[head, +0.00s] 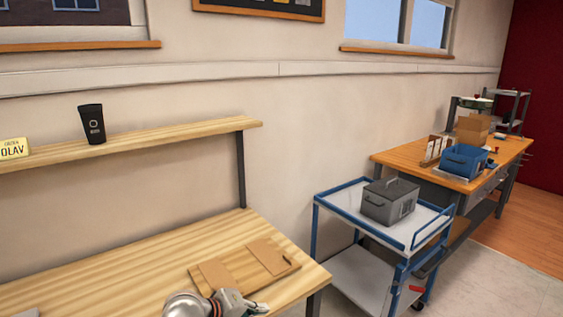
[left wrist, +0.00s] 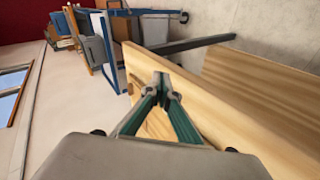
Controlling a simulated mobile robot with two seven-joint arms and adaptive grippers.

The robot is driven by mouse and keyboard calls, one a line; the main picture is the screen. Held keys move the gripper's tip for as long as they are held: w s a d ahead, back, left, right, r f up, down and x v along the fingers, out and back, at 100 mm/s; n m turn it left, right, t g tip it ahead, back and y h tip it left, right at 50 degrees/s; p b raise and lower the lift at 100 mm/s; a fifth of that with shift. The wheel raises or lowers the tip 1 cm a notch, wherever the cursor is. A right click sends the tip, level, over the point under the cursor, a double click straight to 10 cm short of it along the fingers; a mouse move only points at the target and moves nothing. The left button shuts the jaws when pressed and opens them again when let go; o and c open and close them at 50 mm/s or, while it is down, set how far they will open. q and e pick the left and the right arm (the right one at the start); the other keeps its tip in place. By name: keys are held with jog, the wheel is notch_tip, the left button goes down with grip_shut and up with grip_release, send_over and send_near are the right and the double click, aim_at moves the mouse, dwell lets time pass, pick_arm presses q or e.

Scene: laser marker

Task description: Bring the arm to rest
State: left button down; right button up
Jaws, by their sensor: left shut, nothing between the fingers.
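My left gripper (head: 258,306) is at the bottom edge of the head view, over the front of the wooden table (head: 90,284) and just in front of a flat brown board (head: 243,265). Most of my left arm is cut off by the frame. In the left wrist view the two green-sided fingers (left wrist: 161,84) come together at their tips, with nothing between them. Pale wood shows behind the fingers in that view. Whether they touch anything is hard to tell. My right gripper is in neither view.
A wooden shelf (head: 160,135) above the table holds a black cup (head: 92,124) and a yellow name sign (head: 14,148). A blue-framed cart (head: 340,199) with a grey box (head: 389,201) stands right of the table. Beyond it, a workbench (head: 410,162) carries a blue bin (head: 464,160).

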pick_arm(q)
jog(key=s+a+f+m+t+y, duration=0.1)
jog(key=s+a+f+m, duration=0.2)
jog(key=s, duration=0.6)
jog(key=s+a+f+m+t+y, duration=0.1)
jog(key=s+a+f+m+y, duration=0.1)
jog(key=s+a+f, duration=0.4)
jog(key=s+a+f+m+t+y, duration=0.1)
jog(key=s+a+f+m, duration=0.4)
jog(key=s, duration=0.8)
jog(key=shift+s+a+f+t+y, duration=0.15)
jog(key=shift+s+t+y, duration=0.15)
jog(key=shift+s+y, duration=0.15)
